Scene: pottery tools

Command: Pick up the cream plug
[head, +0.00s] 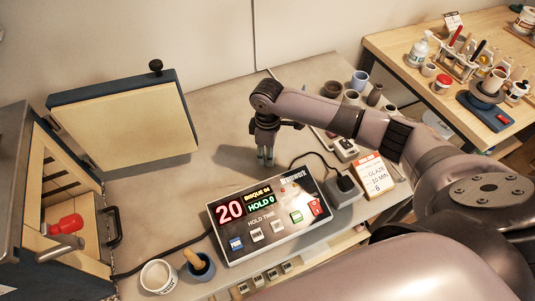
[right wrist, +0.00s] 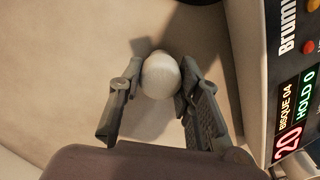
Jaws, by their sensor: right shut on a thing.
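The cream plug (right wrist: 161,77) is a pale, rounded piece between the two fingers of my right gripper (right wrist: 162,85) in the right wrist view. The right gripper is shut on it, with a finger on each side. In the head view my right gripper (head: 265,157) points down at the grey worktop, behind the controller box. I cannot make out the plug there; the gripper hides it. My left gripper is not in view.
A controller box (head: 270,216) reading 20 and HOLD 0 stands just in front of the gripper. The kiln's open door (head: 125,120) is at left. Several cups (head: 332,90) stand behind the right arm. The worktop (head: 165,205) left of the controller is largely clear.

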